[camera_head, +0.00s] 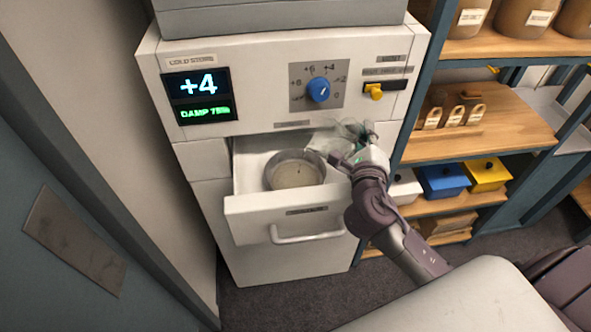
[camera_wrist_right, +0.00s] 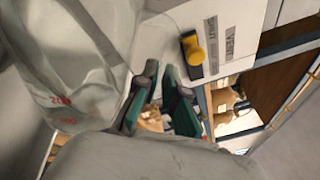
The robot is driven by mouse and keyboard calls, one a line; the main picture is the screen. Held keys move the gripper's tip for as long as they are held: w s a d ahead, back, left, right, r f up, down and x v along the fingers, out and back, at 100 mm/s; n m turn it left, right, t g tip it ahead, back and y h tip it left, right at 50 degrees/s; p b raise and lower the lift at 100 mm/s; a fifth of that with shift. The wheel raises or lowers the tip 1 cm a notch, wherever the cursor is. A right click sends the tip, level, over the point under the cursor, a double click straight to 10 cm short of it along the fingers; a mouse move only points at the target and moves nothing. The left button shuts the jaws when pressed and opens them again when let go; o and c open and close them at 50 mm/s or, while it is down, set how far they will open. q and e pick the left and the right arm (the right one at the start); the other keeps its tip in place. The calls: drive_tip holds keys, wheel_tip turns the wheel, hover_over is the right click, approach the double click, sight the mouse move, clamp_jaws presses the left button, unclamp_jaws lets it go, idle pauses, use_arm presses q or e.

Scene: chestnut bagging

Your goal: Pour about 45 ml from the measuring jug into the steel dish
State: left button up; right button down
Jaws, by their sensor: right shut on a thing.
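The steel dish (camera_head: 271,180) stands in the open drawer of the cold store in the head view. Its inside looks pale; whether that is liquid or the bare bottom I cannot tell. My right gripper (camera_head: 364,142) is shut on the clear measuring jug (camera_head: 332,147), which is up at the drawer's right side, just right of and above the dish, and looks tilted towards it. In the right wrist view the jug (camera_wrist_right: 75,65) fills the left side, with red markings, beside the green-padded fingers (camera_wrist_right: 164,82). Its liquid level cannot be read. My left gripper is out of view.
The drawer (camera_head: 260,208) is pulled out with its handle in front. The cold store panel (camera_head: 250,85) above has a "+4" display, a blue knob (camera_head: 318,90) and a yellow switch (camera_head: 374,91). Shelves with jars, bags and coloured bins (camera_head: 443,181) stand close on the right.

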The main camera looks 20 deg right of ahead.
drive_tip(key=shift+w+a+r, duration=0.1)
drive_tip(key=shift+a, duration=0.05)
idle(1.6)
drive_tip(key=s+d+m, duration=0.3)
drive_tip(key=d+m, duration=0.2)
drive_tip(key=m, duration=0.3)
drive_tip(key=shift+d+f+m, duration=0.2)
drive_tip(key=shift+d+m, duration=0.15)
drive_tip(key=shift+m, duration=0.05)
idle(1.4)
drive_tip(key=shift+s+d+f+m, duration=0.1)
drive_tip(key=shift+s+d+m, duration=0.1)
drive_tip(key=shift+m, duration=0.3)
drive_tip(key=shift+s+d+f+m, duration=0.1)
drive_tip(key=shift+d+m, duration=0.1)
drive_tip(key=shift+m, duration=0.3)
idle(1.2)
